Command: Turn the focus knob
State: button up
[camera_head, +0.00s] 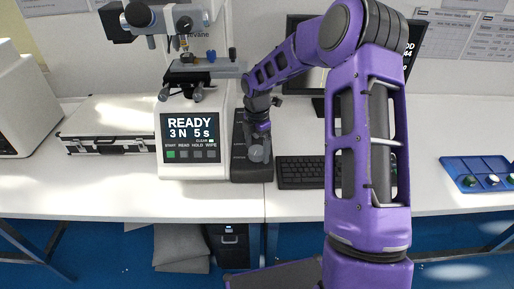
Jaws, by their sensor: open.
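The hardness tester (186,165) stands on the bench left of centre, with a lit screen reading "READY 3 N 5 s". Small dark knobs show on it below the stage, one at the left (163,95) and one at the right (198,95). My gripper (258,143) is at the end of my purple arm, just right of the tester and apart from these knobs. It is open; its fingers are small and hard to make out.
A dark tray (252,174) lies under my gripper, beside the tester. A keyboard (300,173) and a monitor (305,83) are behind my arm. A silver case (108,125) stands left, a blue tray (480,172) far right. The bench front (80,200) is clear at left.

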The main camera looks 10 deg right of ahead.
aim_at(256, 150)
jog(key=shift+r, duration=0.1)
notch_tip(256, 150, up, 17)
jog(key=shift+r, duration=0.15)
dwell(1.0)
jog(key=shift+a, duration=0.1)
